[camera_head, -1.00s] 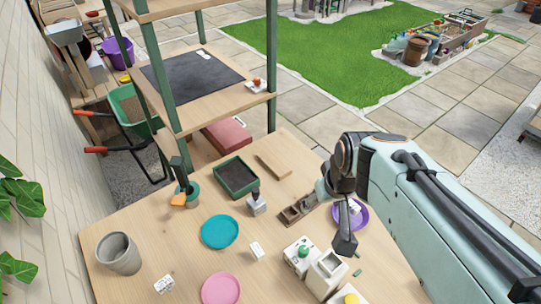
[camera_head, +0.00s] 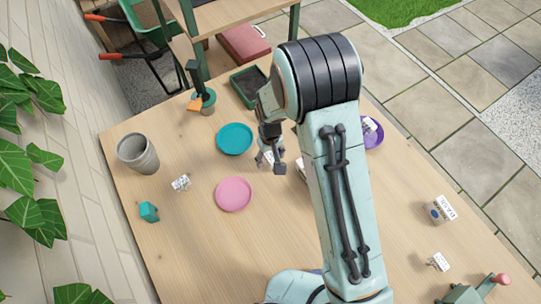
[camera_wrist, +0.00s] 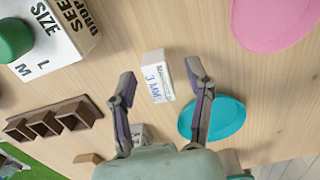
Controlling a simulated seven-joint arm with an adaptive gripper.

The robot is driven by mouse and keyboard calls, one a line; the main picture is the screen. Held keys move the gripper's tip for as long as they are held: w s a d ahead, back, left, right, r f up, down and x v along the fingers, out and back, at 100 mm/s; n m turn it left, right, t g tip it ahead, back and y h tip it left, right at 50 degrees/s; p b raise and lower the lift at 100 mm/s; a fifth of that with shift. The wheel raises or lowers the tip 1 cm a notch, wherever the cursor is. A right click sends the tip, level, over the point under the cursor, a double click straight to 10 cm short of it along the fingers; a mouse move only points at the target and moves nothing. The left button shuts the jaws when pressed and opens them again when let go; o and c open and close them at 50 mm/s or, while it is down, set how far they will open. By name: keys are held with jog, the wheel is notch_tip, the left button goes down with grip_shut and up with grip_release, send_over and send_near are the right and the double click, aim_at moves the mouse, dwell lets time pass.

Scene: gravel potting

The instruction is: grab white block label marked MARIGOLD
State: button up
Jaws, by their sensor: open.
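My gripper (camera_wrist: 160,72) is open, its two fingers pointing down over the table on either side of a small white block (camera_wrist: 156,80). The block's visible face carries small dark print and larger blue characters that look like "3 MM"; I cannot read MARIGOLD on it. In the head view my gripper (camera_head: 270,160) is beside the teal saucer, partly covering this block. Another white block (camera_wrist: 140,132) is partly hidden near the finger bases. Other white labelled blocks stand left of the pink saucer (camera_head: 181,183) and at the right (camera_head: 438,262); their print is too small to read.
The teal saucer (camera_head: 234,139) and pink saucer (camera_head: 233,194) lie close by. A white seed-size box (camera_wrist: 50,45) and a wooden compartment tray (camera_wrist: 52,122) are at left in the wrist view. A grey pot (camera_head: 137,153) stands at the table's left. My arm hides the table's middle.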

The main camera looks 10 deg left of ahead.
jog(key=shift+f, duration=0.15)
grip_shut()
